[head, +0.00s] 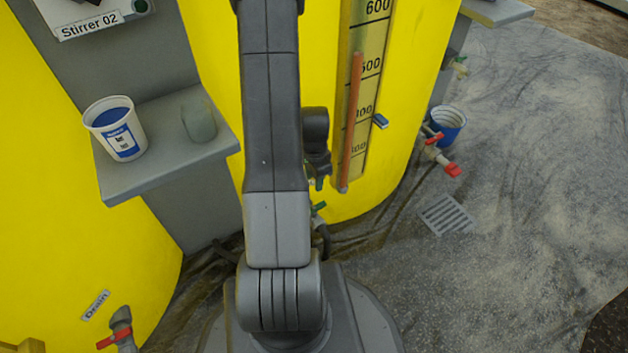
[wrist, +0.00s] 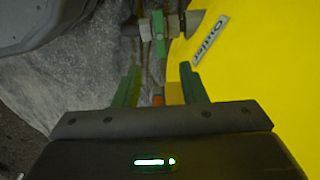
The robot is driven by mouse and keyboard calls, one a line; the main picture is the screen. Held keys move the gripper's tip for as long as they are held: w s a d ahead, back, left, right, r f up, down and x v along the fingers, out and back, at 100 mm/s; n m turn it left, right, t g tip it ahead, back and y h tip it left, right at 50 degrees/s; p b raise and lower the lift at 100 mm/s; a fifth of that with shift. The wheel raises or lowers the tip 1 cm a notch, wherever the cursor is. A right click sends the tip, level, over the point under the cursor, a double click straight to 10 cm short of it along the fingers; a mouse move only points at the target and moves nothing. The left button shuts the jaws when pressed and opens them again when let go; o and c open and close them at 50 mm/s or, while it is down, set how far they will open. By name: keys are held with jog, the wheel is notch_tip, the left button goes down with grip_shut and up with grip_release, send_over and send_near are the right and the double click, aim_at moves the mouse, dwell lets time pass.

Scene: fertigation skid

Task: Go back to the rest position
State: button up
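My gripper (wrist: 159,67) is open in the wrist view, its two green fingers spread apart with nothing held between them. Ahead of the fingertips is a valve with a green handle (wrist: 159,35) on a pipe from the yellow tank (wrist: 265,80), apart from the fingers. A label reading "Outlet" (wrist: 210,42) is on the tank to its right. In the head view my arm reaches forward over the middle, and my wrist (head: 316,135) is beside the level gauge (head: 362,95). The fingers are mostly hidden there.
A grey shelf (head: 165,175) at left bears a white-and-blue cup (head: 115,128) and a grey-green block (head: 199,120). A red-handled valve (head: 118,330) is low at left. Another red-handled valve (head: 440,158) and a blue bucket (head: 448,122) are at right. The floor around the drain grate (head: 446,214) is open.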

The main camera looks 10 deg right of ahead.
jog(key=shift+f, duration=0.1)
notch_tip(320, 180, down, 14)
jog(key=b, duration=0.5)
jog(key=shift+r, duration=0.3)
jog(key=shift+f+b, duration=0.2)
jog(key=shift+b, duration=0.2)
jog(key=n, duration=0.4)
jog(key=shift+r+p, duration=0.1)
jog(key=shift+p, duration=0.25)
jog(key=shift+n, duration=2.5)
